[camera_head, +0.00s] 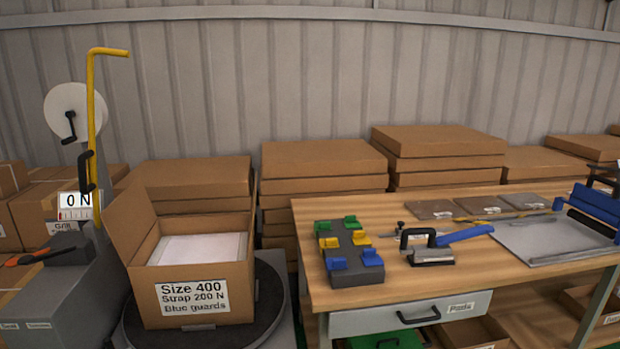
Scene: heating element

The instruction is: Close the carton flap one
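An open cardboard carton (170,318) stands on a dark round turntable (270,317) at the lower left. Its front label reads "Size 400, Strap 200 N, Blue guards". The left flap (130,220) stands up and leans outward to the left. The right flap (252,205) stands nearly upright, seen almost edge-on. A flat white item (200,248) lies inside, visible through the open top. I cannot make out separate front or back flaps. Neither of my grippers is in view.
A grey strapping stand with a yellow hooked bar (92,130) and "0 N" display (76,199) stands left of the carton. A wooden workbench (420,290) with clips, a hand tool (428,248) and plates stands right. Stacked cartons (325,158) line the back.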

